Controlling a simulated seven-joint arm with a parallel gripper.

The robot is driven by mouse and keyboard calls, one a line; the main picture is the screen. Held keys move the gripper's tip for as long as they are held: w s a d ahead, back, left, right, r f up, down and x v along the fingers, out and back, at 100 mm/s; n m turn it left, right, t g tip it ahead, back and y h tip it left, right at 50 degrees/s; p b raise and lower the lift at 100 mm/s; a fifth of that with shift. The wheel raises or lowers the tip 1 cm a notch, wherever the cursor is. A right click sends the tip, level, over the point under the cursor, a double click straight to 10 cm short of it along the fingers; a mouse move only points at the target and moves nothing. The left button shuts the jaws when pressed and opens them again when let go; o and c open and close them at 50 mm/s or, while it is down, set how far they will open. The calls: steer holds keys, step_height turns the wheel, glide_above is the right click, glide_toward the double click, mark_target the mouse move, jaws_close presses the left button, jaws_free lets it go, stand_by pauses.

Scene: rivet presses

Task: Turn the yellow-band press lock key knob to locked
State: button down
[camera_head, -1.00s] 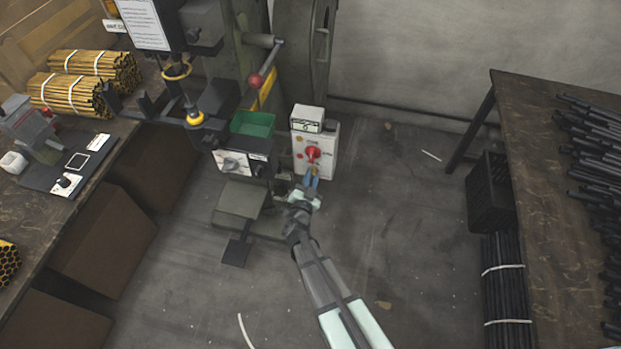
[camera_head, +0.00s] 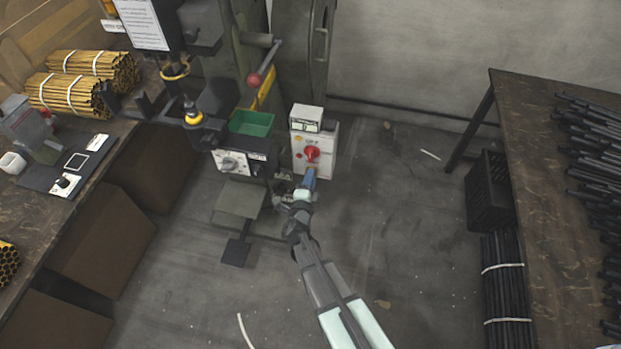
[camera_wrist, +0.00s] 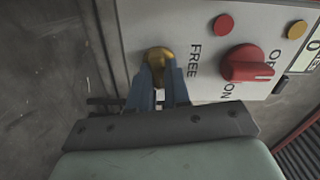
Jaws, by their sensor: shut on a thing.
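The yellow-band press (camera_head: 230,85) stands at the back, with a yellow strip by its red-ball lever. A grey control box (camera_head: 328,140) is at its right side. The brass lock key knob (camera_wrist: 158,54) is low on the box face in the wrist view, beside the printed word FREE. My gripper (camera_wrist: 160,72) is shut on this knob, one blue finger on each side. In the head view my gripper (camera_head: 310,173) is at the box's lower front and largely covers the knob. The locked-side label is not visible.
A red rotary switch (camera_wrist: 248,65) marked ON and OFF sits close beside my gripper, with a red button (camera_wrist: 223,24) and a yellow button (camera_wrist: 297,29). A green bin (camera_head: 251,123) is left of the box. The floor to the right is mostly clear.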

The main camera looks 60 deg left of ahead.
steer(key=shift+m, duration=1.1)
steer(key=c, duration=1.1)
jaws_free()
steer(key=v, duration=1.3)
steer(key=shift+s+d, duration=0.25)
steer(key=shift+d, duration=0.05)
